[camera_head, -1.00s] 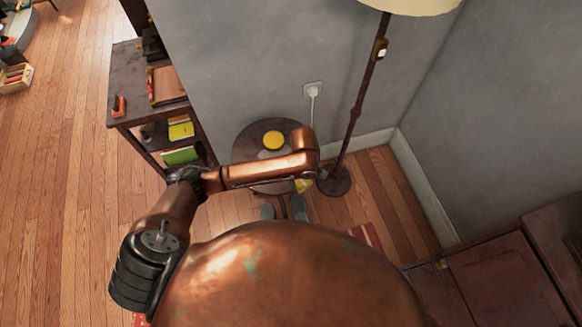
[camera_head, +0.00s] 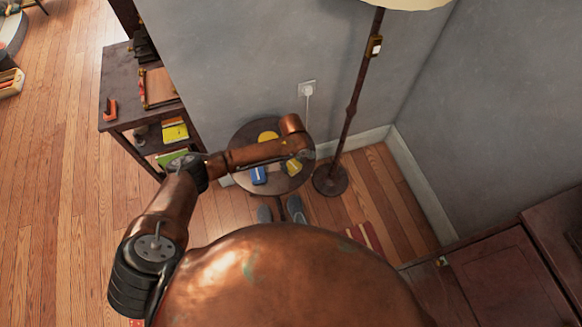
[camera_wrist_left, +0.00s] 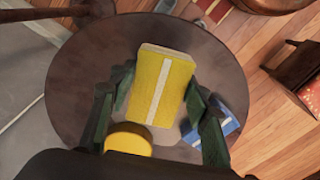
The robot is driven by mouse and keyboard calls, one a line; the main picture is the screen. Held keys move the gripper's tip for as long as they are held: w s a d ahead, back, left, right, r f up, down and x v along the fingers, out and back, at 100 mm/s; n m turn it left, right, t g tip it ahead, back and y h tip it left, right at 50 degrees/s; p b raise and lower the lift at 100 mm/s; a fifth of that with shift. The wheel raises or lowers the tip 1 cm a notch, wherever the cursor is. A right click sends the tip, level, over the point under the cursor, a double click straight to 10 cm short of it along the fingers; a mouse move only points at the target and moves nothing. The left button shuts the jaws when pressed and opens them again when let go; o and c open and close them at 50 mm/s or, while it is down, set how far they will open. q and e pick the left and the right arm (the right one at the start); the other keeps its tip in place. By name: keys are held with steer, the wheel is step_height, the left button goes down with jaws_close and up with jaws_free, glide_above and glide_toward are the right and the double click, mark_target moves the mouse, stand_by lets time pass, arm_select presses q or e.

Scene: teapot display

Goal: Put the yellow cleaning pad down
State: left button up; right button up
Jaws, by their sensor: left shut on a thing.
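The yellow cleaning pad (camera_wrist_left: 160,82), a block with a white stripe, is between the dark green fingers of my left gripper (camera_wrist_left: 160,78) in the left wrist view. My left gripper is shut on it. In the head view the pad (camera_head: 293,168) shows below my forearm, over the right part of the small round table (camera_head: 243,134). I cannot tell whether it touches the top. My left gripper's fingers are mostly hidden there by my arm. My right gripper is not in view.
A blue pad with a white stripe (camera_wrist_left: 229,119) lies on the table beside the yellow one. A round yellow thing (camera_wrist_left: 128,139) is also there. A floor lamp (camera_head: 331,180) stands right of the table. A shelf (camera_head: 117,110) stands left. Bare tabletop shows around the pads.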

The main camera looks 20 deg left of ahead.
mark_target(291, 166)
arm_select(q)
steer(key=shift+w+a+f, duration=0.1)
steer(key=shift+w+f, duration=0.2)
steer(key=shift+f, duration=0.15)
step_height(291, 166, down, 4)
steer(key=shift+w+a+r+b, duration=0.15)
steer(key=shift+r+b, duration=0.1)
steer(key=shift+b, duration=0.5)
steer(key=shift+r, duration=0.1)
steer(key=o, duration=1.2)
steer(key=shift+f, duration=0.25)
steer(key=shift+r, duration=0.25)
step_height(291, 166, up, 12)
steer(key=p, duration=0.3)
